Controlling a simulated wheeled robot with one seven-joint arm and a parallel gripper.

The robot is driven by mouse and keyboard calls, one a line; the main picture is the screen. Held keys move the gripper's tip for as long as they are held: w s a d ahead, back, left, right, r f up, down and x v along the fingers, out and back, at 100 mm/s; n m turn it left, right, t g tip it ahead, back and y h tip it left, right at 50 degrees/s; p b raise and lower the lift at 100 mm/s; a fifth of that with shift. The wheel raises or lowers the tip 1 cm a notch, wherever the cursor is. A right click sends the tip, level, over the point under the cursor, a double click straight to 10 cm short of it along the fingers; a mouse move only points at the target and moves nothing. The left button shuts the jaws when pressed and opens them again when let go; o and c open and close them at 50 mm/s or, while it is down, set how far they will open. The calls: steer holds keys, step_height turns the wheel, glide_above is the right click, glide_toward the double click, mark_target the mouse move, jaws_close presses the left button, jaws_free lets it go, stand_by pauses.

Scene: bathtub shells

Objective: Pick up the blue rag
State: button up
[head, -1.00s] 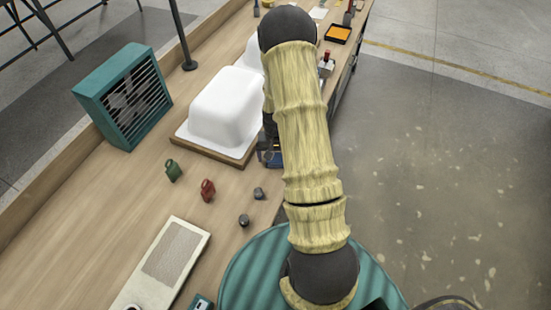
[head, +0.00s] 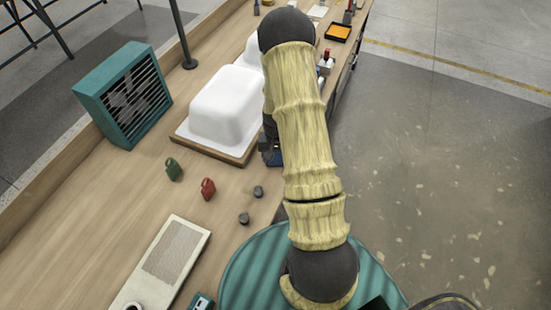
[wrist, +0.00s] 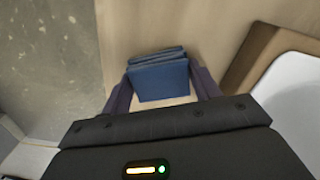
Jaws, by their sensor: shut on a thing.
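The blue rag (wrist: 158,82) is a folded, layered dark-blue cloth between the two fingers of my gripper (wrist: 161,90) in the wrist view. The gripper is shut on it, with a finger against each side. Wood tabletop shows behind the rag, and a pale strip shows below it. I cannot tell whether the rag still touches the table. In the head view my arm hides most of the gripper, and only a small blue patch of the rag (head: 277,158) shows by the table's right edge.
A white tub shell (head: 225,108) on a wooden board stands just left of the gripper. A teal louvred box (head: 124,95), green (head: 173,169) and red (head: 208,189) small items and dark knobs (head: 244,218) sit on the table. Open floor lies right.

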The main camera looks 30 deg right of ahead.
mark_target(276, 155)
steer(key=shift+r, duration=0.1)
step_height(276, 155, up, 10)
steer(key=shift+f+b, duration=0.1)
steer(key=shift+b, duration=0.65)
steer(key=o, duration=0.4)
steer(key=shift+c, duration=1.1)
